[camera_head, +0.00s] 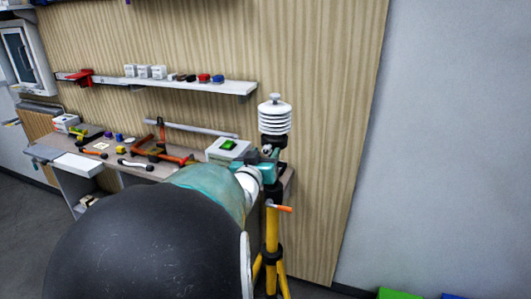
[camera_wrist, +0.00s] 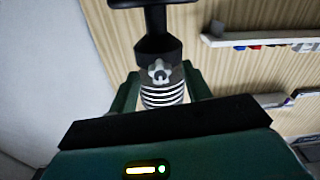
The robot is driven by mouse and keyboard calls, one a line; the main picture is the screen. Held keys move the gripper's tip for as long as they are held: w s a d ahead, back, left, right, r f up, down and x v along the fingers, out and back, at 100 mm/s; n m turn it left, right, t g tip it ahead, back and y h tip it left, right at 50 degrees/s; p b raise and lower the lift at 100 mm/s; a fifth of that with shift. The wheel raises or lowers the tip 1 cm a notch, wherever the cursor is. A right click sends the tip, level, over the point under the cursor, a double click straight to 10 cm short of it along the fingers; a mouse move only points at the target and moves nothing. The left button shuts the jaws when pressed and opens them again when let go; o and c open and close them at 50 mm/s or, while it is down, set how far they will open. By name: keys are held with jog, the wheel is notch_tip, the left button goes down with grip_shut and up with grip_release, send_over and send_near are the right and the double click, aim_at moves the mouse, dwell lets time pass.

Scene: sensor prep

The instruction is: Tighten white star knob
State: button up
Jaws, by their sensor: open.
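The white star knob (camera_wrist: 159,72) shows in the wrist view on a black collar (camera_wrist: 157,48) next to the white ribbed sensor shield (camera_wrist: 162,95). In the head view the shield (camera_head: 275,117) stands upright on top of a yellow tripod (camera_head: 271,232). My gripper (camera_wrist: 161,76) is open, with one green finger on each side of the knob and collar in the wrist view. I cannot tell whether the fingers touch the knob. In the head view my gripper (camera_head: 267,163) is just below the shield, and the knob is too small to make out clearly.
A workbench (camera_head: 45,152) with tools and small items stands left of the tripod. A wall shelf (camera_head: 215,86) with small boxes hangs above it. An orange handle (camera_head: 280,207) sticks out from the tripod. Green (camera_head: 398,294) and blue bins are on the floor at right.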

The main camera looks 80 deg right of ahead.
jog(key=shift+d, duration=0.15)
jog(key=c, duration=1)
